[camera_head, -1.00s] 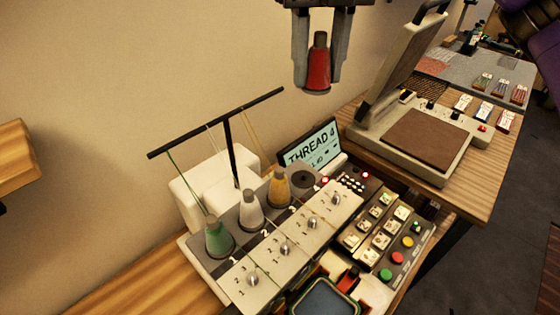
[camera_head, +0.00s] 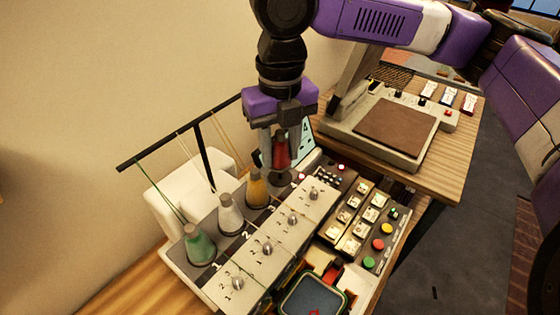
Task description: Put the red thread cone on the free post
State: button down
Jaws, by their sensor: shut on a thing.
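The red thread cone (camera_head: 281,155) is upright between the fingers of my gripper (camera_head: 282,148), which is shut on it. It is just above or at the far right post place (camera_head: 280,176) of the thread stand (camera_head: 241,217); I cannot tell whether its base touches. The post itself is hidden. A yellow cone (camera_head: 257,191), a white cone (camera_head: 230,215) and a green cone (camera_head: 199,245) stand on the other posts in a row to the left.
A thread guide bar (camera_head: 180,141) rises behind the cones, close to my gripper. A screen (camera_head: 305,140) is partly hidden behind the gripper. A button panel (camera_head: 362,222) lies right of the stand, and a flat press (camera_head: 395,130) stands behind it.

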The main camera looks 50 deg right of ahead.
aim_at(280, 165)
jog(key=shift+f, duration=1.7)
jog(key=shift+f, duration=0.2)
jog(key=c, duration=0.9)
grip_release()
notch_tip(280, 165, up, 12)
jog(key=shift+r+b, duration=0.2)
jog(key=shift+b, duration=0.15)
jog(key=shift+s, duration=0.1)
